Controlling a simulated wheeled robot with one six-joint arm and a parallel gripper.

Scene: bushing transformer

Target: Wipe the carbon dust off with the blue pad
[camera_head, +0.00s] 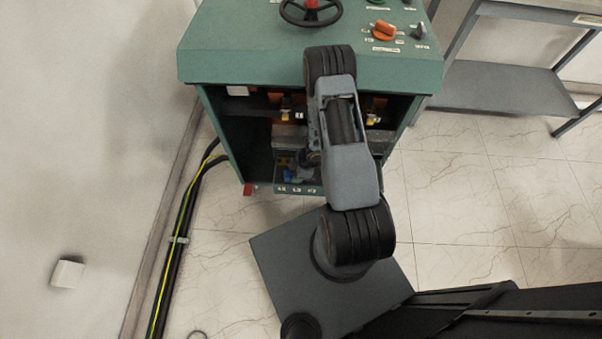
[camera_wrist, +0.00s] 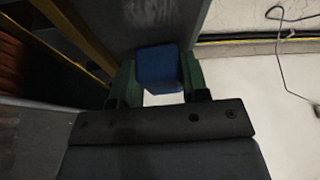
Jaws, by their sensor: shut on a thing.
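My gripper (camera_wrist: 160,82) is shut on the blue pad (camera_wrist: 158,68) in the wrist view, with a green finger on each side of it. The pad is a small blue block, close to a dark grey panel with a pale smudged patch (camera_wrist: 155,12). I cannot tell whether the pad touches the panel. In the head view my arm reaches into the open front of the green cabinet (camera_head: 240,62).
The cabinet's side walls and lower front edge (camera_head: 283,189) frame the opening. Orange parts (camera_head: 375,105) sit inside near the top. Black and yellow-striped cables (camera_head: 184,215) run along the floor at the left. A grey metal shelf (camera_head: 505,88) stands at the right.

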